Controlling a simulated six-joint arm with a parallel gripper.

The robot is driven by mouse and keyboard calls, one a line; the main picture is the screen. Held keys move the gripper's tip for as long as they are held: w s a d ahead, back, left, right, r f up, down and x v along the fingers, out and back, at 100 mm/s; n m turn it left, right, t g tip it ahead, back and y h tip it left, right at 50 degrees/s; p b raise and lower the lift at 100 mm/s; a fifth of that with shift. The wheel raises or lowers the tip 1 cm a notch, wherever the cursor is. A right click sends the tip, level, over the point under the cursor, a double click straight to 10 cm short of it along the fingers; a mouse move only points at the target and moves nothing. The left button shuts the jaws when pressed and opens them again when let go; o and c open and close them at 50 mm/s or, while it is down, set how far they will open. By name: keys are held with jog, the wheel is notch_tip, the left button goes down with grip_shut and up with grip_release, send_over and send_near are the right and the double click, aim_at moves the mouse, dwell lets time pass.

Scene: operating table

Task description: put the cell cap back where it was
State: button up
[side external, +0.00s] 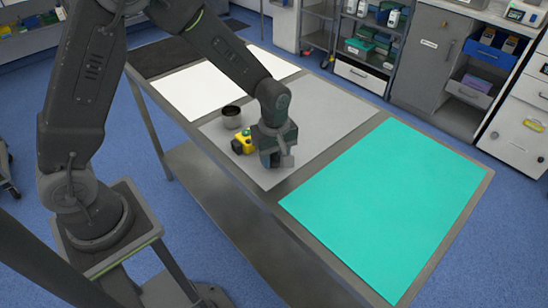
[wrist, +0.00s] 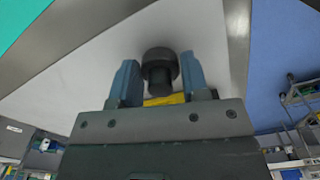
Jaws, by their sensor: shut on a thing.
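My gripper (side external: 276,158) is low over the grey mat in the side view, pointing down. In the wrist view my gripper (wrist: 156,70) has its two blue-grey fingers on either side of a dark, mushroom-shaped piece, which I take to be the cell cap (wrist: 160,56). Its broad round end points away from the palm. In the side view the cap cannot be made out clearly. A yellow device (side external: 243,143) sits just left of my gripper, partly hidden by it. A strip of yellow (wrist: 165,100) shows behind the cap in the wrist view.
A dark round pot (side external: 231,116) stands on the grey mat (side external: 330,112) behind the yellow device. A bare teal mat (side external: 385,205) lies to the right, and a white sheet (side external: 200,92) to the left. Shelves and cabinets stand beyond the table.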

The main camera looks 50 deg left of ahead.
jog(key=shift+f, duration=0.45)
jog(key=shift+f, duration=0.1)
jog(key=o, duration=1)
jog(key=shift+c, duration=0.2)
